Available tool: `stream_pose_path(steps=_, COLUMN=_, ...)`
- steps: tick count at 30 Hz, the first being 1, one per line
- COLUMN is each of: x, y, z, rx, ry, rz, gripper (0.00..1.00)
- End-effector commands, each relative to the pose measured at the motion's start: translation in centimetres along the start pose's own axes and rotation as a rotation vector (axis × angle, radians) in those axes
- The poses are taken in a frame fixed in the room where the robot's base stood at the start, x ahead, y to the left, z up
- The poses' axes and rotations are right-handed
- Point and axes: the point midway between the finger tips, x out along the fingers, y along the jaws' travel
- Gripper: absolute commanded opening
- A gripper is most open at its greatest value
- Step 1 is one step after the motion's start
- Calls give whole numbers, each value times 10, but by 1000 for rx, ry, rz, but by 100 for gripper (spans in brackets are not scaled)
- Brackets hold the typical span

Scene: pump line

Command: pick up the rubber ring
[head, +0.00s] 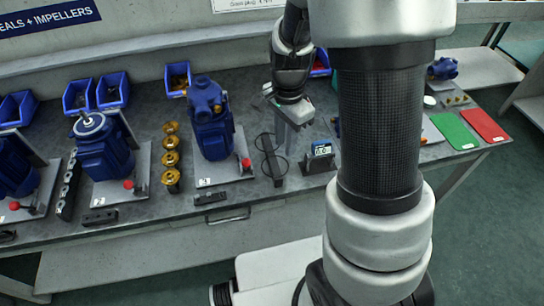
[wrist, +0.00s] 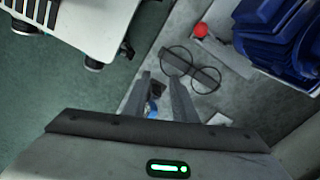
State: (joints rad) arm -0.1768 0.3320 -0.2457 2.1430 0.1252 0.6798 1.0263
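Two thin dark rings lie on the grey bench, at either side of a dark bar (wrist: 192,69). In the wrist view one ring (wrist: 164,55) is at upper left of the bar and the other ring (wrist: 207,91) at lower right.
A blue pump (head: 209,125) on a white plate with a red knob (head: 246,162) stands left of the rings. A small blue-faced display unit (head: 320,155) stands to their right. Brass parts (head: 171,158) and blue bins (head: 112,89) are farther left.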

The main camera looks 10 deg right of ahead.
Motion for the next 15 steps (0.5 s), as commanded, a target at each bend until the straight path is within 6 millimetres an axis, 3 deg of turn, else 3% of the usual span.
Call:
stream_pose_path(steps=1, x=16, y=1, z=0, rx=1, ry=-2, rz=5, gripper=25)
stream_pose_path(steps=6, x=50, y=1, z=0, rx=0, ry=-2, rz=4, gripper=25)
stream_pose_path(steps=15, x=75, y=0, z=0, rx=-1, ry=-1, rz=0, gripper=25)
